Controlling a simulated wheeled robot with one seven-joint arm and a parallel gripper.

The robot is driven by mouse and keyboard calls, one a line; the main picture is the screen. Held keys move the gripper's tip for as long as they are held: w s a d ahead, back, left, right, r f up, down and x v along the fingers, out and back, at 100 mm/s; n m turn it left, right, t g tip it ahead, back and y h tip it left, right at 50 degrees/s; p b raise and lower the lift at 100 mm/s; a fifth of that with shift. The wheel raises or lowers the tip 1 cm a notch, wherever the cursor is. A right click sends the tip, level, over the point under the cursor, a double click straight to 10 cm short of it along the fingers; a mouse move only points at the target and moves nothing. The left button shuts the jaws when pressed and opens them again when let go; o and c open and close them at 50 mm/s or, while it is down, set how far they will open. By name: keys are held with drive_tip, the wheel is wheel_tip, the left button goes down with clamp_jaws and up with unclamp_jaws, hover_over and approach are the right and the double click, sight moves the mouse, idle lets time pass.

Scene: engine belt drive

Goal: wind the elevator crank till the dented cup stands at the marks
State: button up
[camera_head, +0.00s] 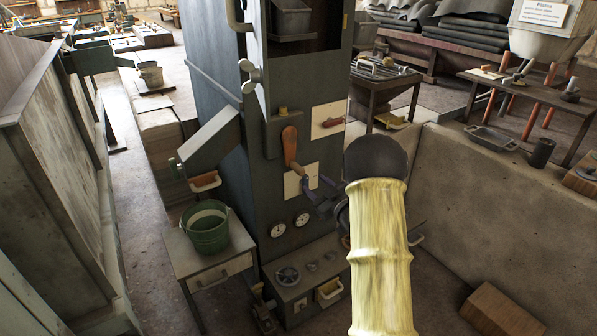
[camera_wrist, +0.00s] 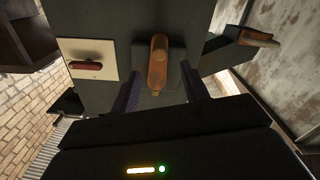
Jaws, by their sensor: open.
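The elevator (camera_head: 230,130) is a tall dark blue-grey casing in the middle of the head view. Its crank (camera_head: 290,146), with an orange-brown arm, is on the front face; it also shows in the wrist view (camera_wrist: 157,66). My gripper (camera_head: 316,190) is open and empty, just in front of and below the crank. In the wrist view its two fingers (camera_wrist: 160,84) stand on either side of the crank's lower end, with gaps. A grey cup (camera_head: 291,22) shows in the casing's upper opening; I cannot make out a dent or the marks.
A red handle on a pale plate (camera_head: 328,120) is right of the crank. A chute (camera_head: 208,140) sticks out left above a green bucket (camera_head: 207,228) on a small table. Dials (camera_head: 278,230) sit below. A low concrete wall (camera_head: 480,190) stands at right.

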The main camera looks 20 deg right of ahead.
sight(303, 173)
drive_tip(key=b+x, duration=0.1)
drive_tip(key=x, duration=0.9)
drive_tip(key=shift+w, duration=0.25)
clamp_jaws()
